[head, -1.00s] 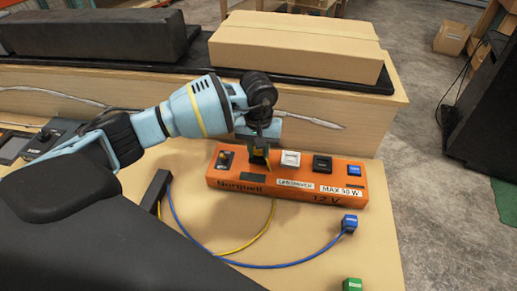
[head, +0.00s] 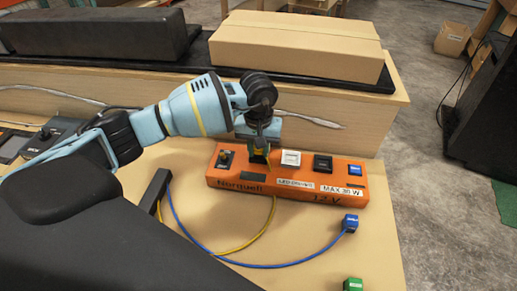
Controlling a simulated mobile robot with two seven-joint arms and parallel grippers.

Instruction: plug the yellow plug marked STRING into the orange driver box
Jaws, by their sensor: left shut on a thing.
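The orange driver box (head: 225,182) lies on the table, with a row of sockets and switches along its top. My left gripper (head: 259,150) is over the left half of the box, pointing down, shut on the yellow plug (head: 268,157). Only a small part of the plug shows, at the top of the box beside the white piece. I cannot tell whether it is seated in a socket. The yellow cable (head: 258,229) curves from below the box to the black bar. The STRING mark is not readable. My right gripper is not in view.
A blue plug (head: 349,223) on a blue cable lies in front of the box, and a green plug (head: 352,285) is at the front edge. A cardboard box (head: 296,50) stands on the black shelf behind. A black bar (head: 156,190) is left of the driver box.

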